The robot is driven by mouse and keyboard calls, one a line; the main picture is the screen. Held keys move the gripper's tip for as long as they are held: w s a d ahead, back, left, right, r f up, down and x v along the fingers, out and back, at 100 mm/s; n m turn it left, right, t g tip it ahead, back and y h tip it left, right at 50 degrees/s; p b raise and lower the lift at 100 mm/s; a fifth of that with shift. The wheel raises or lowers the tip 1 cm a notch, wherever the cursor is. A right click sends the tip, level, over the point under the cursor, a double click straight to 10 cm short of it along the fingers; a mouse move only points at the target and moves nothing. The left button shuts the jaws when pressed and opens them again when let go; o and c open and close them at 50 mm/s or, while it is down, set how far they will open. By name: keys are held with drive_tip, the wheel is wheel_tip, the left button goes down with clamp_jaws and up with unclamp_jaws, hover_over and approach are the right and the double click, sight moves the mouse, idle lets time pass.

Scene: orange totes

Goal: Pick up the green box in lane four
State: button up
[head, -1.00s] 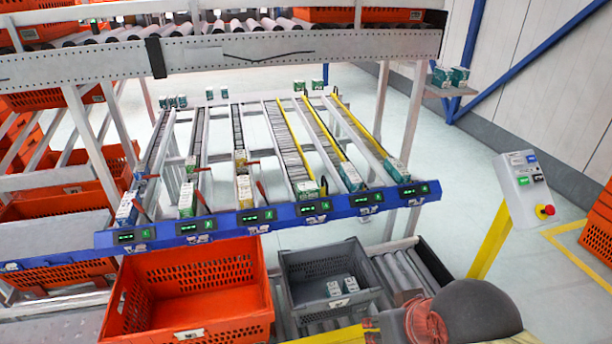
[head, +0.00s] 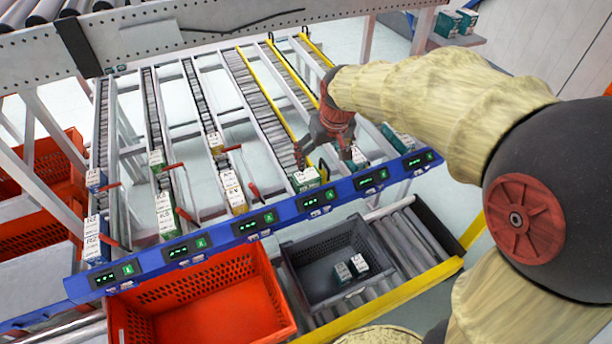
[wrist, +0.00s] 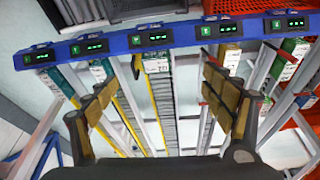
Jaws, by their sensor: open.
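The green box in lane four (head: 306,179) has a white label and sits at the lower front end of its roller lane, against the blue rail. In the wrist view this box (wrist: 156,62) shows beyond the fingertips, roughly between the two finger lines. My gripper (head: 324,157) is open and empty, above the lower part of lanes four and five, just behind and to the right of the box. Its padded fingers are spread wide in the wrist view (wrist: 160,100). I cannot tell its exact height above the box.
A yellow box (head: 232,190) stands in lane three and a teal box (head: 355,159) in lane five. The blue rail (head: 285,214) carries lit displays. Below are an orange tote (head: 200,300) and a grey tote (head: 322,240) holding two small boxes. Red levers flank some left lanes.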

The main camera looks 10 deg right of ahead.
drive_tip(key=w+f+p, duration=0.3)
drive_tip(key=w+f, duration=0.2)
drive_tip(key=w, duration=0.3)
drive_tip(key=n+g+p, duration=0.1)
drive_tip(key=g+p, duration=0.1)
drive_tip(key=p, duration=0.5)
hover_over(307, 175)
drive_tip(key=f, duration=1.8)
drive_tip(key=shift+s+a+f, duration=0.1)
drive_tip(key=shift+s+a, duration=0.05)
drive_tip(key=shift+s, duration=0.2)
drive_tip(key=shift+w+f, duration=0.15)
drive_tip(key=shift+f, duration=1.1)
drive_tip(key=shift+w+f, duration=0.2)
drive_tip(key=shift+f, duration=1.1)
drive_tip(key=shift+w+f, duration=0.15)
drive_tip(key=shift+f, duration=1.1)
drive_tip(key=shift+c, duration=1.4)
drive_tip(key=c, duration=0.7)
drive_tip(key=shift+c, duration=0.2)
